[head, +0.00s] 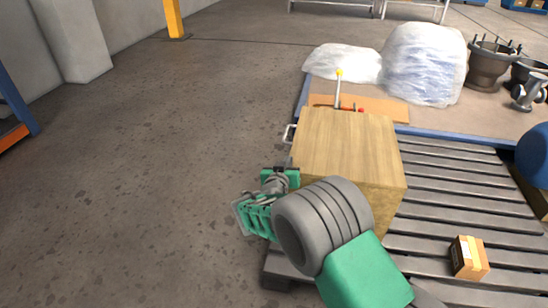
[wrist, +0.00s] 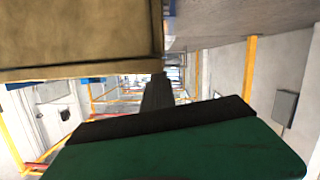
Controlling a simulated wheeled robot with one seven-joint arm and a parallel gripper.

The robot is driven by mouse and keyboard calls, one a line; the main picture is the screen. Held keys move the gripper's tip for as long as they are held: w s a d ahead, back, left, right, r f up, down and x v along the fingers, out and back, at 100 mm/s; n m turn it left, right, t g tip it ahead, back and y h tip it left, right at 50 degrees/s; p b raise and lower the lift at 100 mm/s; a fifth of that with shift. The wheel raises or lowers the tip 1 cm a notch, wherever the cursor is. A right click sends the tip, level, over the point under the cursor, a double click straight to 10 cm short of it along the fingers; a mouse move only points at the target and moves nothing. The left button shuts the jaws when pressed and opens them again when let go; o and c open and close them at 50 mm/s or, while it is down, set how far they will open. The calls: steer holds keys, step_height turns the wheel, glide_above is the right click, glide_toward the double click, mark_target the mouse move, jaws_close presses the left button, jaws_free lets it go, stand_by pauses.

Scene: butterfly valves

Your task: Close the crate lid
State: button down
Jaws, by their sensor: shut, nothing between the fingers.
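The wooden crate (head: 385,205) stands on the slatted conveyor at its left end. Its lid (head: 350,142) appears as a flat light-wood panel across the top, and I see no open gap from here. A metal loop handle (head: 289,133) shows at its far left side. My gripper (head: 276,186) is shut and empty beside the crate's left side, below the top's level. My own arm hides the near left part of the crate. In the wrist view, a wooden panel (wrist: 75,35) fills the upper left, close to the camera. I cannot tell whether my gripper touches the crate.
A small cardboard box (head: 468,257) sits on the conveyor (head: 440,190) at right. Behind the crate are wrapped bundles (head: 425,62), grey valve parts (head: 490,62) and a yellow-tipped lever (head: 338,88). A blue round object (head: 535,155) is at the right edge. The concrete floor at left is clear.

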steer(key=shift+s+f, duration=0.15)
steer(key=shift+f, duration=0.5)
steer(key=shift+s+f, duration=0.1)
steer(key=shift+f, duration=0.15)
step_height(320, 180, up, 6)
steer(key=p, duration=0.3)
steer(key=shift+r, duration=0.1)
steer(key=p+v, duration=0.3)
steer(key=v, duration=0.6)
steer(key=s+d+r+m+g+p, duration=0.1)
steer(key=s+d+r+g+p, duration=0.2)
steer(key=d+r+p, duration=0.55)
steer(key=s+d+r+m+g+p, duration=0.25)
steer(key=d+r+g+p, duration=0.2)
steer(key=r+p, duration=0.6)
steer(key=s+d+r+n+g+y+p, duration=0.3)
steer(key=s+r+n+g+p, duration=0.1)
steer(key=s+r+p, duration=1.3)
steer(key=s+r, duration=0.3)
steer(key=r, duration=0.2)
steer(key=shift+d+p, duration=0.2)
steer(key=shift+p, duration=0.1)
